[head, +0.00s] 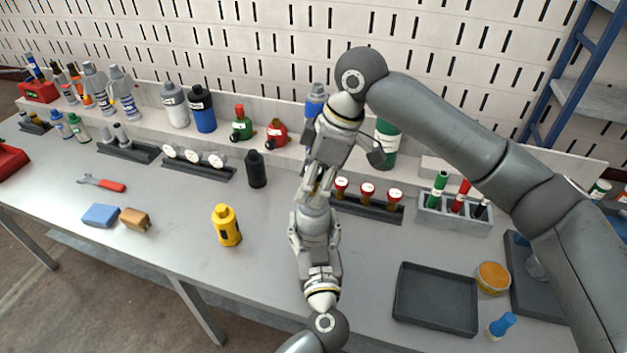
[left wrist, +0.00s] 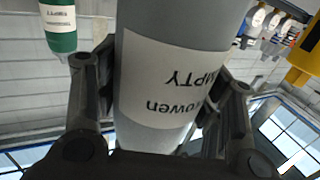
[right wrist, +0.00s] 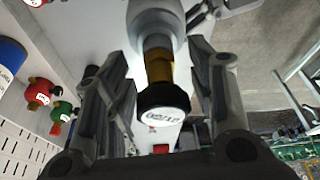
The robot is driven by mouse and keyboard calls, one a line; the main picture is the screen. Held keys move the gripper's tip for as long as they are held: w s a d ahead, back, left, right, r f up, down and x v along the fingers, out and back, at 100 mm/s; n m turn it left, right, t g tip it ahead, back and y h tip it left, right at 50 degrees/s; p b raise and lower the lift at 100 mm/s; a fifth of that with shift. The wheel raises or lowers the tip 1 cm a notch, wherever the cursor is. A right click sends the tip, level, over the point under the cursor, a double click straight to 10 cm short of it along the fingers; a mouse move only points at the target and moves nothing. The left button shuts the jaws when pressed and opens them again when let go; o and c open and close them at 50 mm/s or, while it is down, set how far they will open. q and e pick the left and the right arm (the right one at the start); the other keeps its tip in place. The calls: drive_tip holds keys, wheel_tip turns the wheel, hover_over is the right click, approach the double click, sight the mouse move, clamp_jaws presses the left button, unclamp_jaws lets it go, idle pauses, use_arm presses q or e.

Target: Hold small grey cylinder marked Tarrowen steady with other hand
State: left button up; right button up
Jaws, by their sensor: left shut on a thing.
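The small grey cylinder (left wrist: 172,30) fills the middle of the left wrist view. Its white label shows upside down, with "owen" and "MPTY" readable. My left gripper (head: 315,222) is shut around its body, a finger on each side. In the right wrist view the cylinder's grey shoulder (right wrist: 155,18) leads to a brass neck (right wrist: 158,68) and a black-rimmed round piece with a white printed face (right wrist: 165,117). My right gripper (head: 319,178) comes from above in the head view. Its fingers are open on either side of this round piece, with gaps visible. Much of the cylinder is hidden in the head view.
A rack with several red-topped gauges (head: 367,209) stands just right of the grippers. A yellow bottle (head: 227,226) and a black bottle (head: 256,170) stand to the left. An empty dark tray (head: 436,298) lies at right. The bench's front middle is mostly clear.

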drive_tip(key=shift+r, duration=1.2)
drive_tip(key=shift+f, duration=1.25)
clamp_jaws()
unclamp_jaws()
